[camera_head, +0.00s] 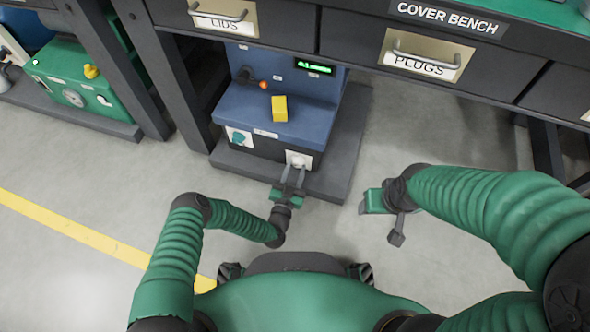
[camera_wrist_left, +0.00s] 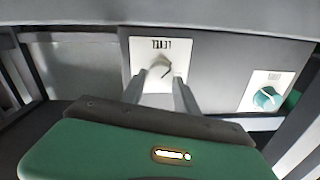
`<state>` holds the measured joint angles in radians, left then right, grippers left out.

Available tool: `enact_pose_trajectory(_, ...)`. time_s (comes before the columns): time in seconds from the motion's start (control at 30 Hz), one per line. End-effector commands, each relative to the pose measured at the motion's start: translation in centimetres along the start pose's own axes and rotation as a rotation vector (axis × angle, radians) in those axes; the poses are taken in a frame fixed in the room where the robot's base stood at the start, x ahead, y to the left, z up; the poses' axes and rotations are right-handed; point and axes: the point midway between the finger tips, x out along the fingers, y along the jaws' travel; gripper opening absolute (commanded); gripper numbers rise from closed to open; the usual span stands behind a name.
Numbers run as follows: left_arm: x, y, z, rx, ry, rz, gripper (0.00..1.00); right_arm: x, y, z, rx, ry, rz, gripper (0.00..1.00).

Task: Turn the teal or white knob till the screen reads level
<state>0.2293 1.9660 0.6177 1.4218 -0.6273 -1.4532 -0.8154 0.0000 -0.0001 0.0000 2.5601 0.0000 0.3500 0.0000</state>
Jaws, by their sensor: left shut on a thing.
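The white knob (camera_wrist_left: 159,72) sits on a white plate on the front of the blue and black machine (camera_head: 262,114). My left gripper (camera_head: 293,172) is at this knob; in the left wrist view its two fingers (camera_wrist_left: 163,90) stand on either side of the knob, shut on it. The teal knob (camera_head: 238,138) is on its own white plate to the left in the head view; it also shows at the right of the left wrist view (camera_wrist_left: 267,98). The screen (camera_head: 314,66) glows green, but its text is too small to read. My right gripper (camera_head: 376,201) is off to the right, away from the machine.
A yellow block (camera_head: 280,108) stands on the machine's ledge, with an orange button (camera_head: 264,85) behind it. The machine rests on a dark plinth (camera_head: 345,150) under the bench drawers (camera_head: 427,55). Bench legs stand on both sides. Floor is clear in front.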

Motion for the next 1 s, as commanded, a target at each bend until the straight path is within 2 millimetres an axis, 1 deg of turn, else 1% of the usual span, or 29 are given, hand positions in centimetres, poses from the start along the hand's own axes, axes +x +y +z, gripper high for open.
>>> enact_pose_trajectory(0.17, 0.0, 0.1, -0.3, -0.091, -0.005, 0.004, 0.0, -1.0, 0.0, -0.2, 0.0, 0.0, 0.0, 0.62)
enact_pose_trajectory(0.27, -0.1, 0.0, -0.1, -0.149, -0.008, 0.004, 0.0, -1.2, 0.0, -0.3, 0.0, 0.0, 0.0, 0.62)
enact_pose_trajectory(0.53, -0.1, 0.0, 0.0, -0.162, -0.009, 0.003, 0.0, -1.1, 0.0, -0.2, 0.0, 0.0, 0.0, 0.62)
enact_pose_trajectory(0.57, -0.1, 0.0, 0.0, -0.162, -0.009, 0.002, 0.39, -1.1, 0.0, -0.2, 0.0, 0.0, 0.0, 0.62)
enact_pose_trajectory(0.7, -0.1, 0.0, 0.0, -0.161, -0.008, 0.002, 0.57, -1.1, 0.0, -0.2, 0.0, 0.0, 0.0, 0.62)
enact_pose_trajectory(1.0, 0.0, -0.1, 0.0, -0.161, -0.008, 0.002, 0.58, -1.1, 0.0, -0.2, 0.0, 0.0, 0.0, 0.62)
